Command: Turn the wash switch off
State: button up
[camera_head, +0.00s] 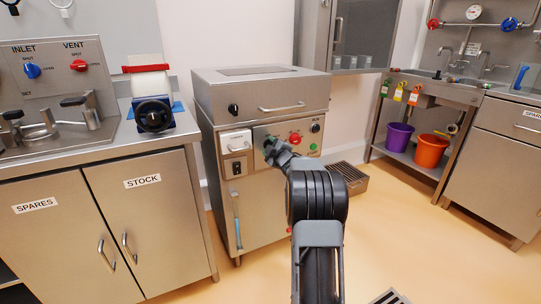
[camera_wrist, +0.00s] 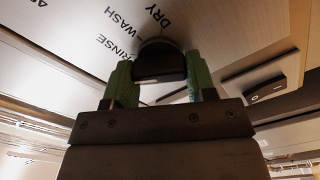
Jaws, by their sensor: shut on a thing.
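The steel washer cabinet (camera_head: 262,95) stands in the middle of the head view, with a control panel on its front. My gripper (camera_head: 272,148) is at the left part of that panel and hides what it holds there. In the wrist view the green fingertips of my gripper (camera_wrist: 159,75) are on both sides of a dark rotary knob (camera_wrist: 158,62), shut on it. Printed words ring the knob, including RINSE, DRY and one ending in WASH. The knob's pointer and the OFF mark cannot be made out.
Beside my gripper on the panel are a red knob (camera_head: 295,139), a black knob (camera_head: 315,128) and a green button (camera_head: 313,147). A black rocker switch (camera_head: 236,168) is to the left. A steel step (camera_head: 348,178) stands on the floor right of the cabinet.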

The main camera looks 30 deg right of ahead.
jog(key=n+b, duration=0.1)
jog(key=n, duration=0.1)
jog(key=n+b, duration=0.1)
jog(key=b, duration=0.1)
jog(key=shift+f+n, duration=0.2)
jog(key=shift+n, duration=0.2)
jog(key=shift+n+b, duration=0.75)
jog(key=shift+n, duration=0.15)
jog(key=shift+r, duration=0.1)
jog(key=o, duration=0.9)
jog(key=shift+o, duration=0.2)
jog(key=s+a+p, duration=0.2)
jog(key=s, duration=1.1)
jog(key=shift+s, duration=0.35)
